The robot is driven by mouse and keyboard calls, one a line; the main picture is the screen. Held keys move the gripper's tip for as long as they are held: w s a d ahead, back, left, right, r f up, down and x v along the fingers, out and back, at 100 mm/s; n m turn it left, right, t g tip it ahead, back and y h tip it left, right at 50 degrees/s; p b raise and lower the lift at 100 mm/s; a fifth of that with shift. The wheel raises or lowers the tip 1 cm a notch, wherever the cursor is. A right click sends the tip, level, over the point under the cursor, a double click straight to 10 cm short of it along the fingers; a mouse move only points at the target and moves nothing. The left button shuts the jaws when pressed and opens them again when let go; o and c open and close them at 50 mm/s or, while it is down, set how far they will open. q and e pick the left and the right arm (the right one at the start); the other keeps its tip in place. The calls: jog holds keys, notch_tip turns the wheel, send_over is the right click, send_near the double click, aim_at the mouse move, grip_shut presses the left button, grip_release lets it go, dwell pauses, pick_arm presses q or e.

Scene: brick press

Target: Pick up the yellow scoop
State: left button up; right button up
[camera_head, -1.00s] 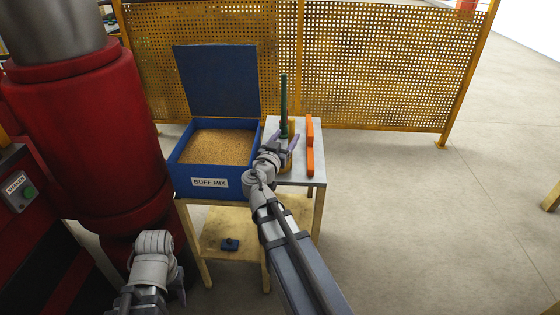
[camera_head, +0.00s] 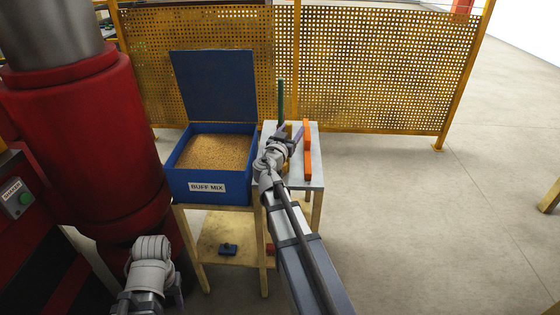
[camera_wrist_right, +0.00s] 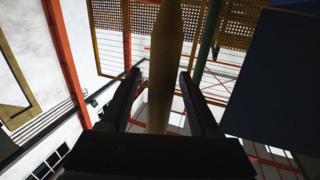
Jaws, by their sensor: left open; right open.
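The yellow scoop (camera_wrist_right: 164,60) shows in the right wrist view as a long tan-yellow piece running between the two dark fingers. Gaps show on both sides of it towards the fingertips. In the head view it is mostly hidden behind my right gripper (camera_head: 289,134), which is open at the small grey-topped table beside the blue bin. My left gripper (camera_head: 178,298) is at the bottom left, partly hidden by its own wrist, far from the scoop.
A blue bin (camera_head: 178,187) labelled BUFF MIX, filled with tan grains and with its lid up, stands left of my right gripper. A green upright rod (camera_head: 280,100) and an orange bar (camera_head: 307,150) are close by. A yellow mesh fence (camera_head: 390,65) stands behind. A red press (camera_head: 85,150) is at left.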

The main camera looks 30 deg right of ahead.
grip_shut()
dwell(0.3)
pick_arm(q)
jog(key=shift+r+p, duration=0.3)
pick_arm(e)
jog(key=shift+r, duration=0.3)
pick_arm(q)
notch_tip(320, 180, up, 9)
jog(key=p, duration=0.9)
jog(key=shift+r, duration=0.2)
pick_arm(e)
notch_tip(320, 180, up, 9)
jog(key=shift+r, duration=0.15)
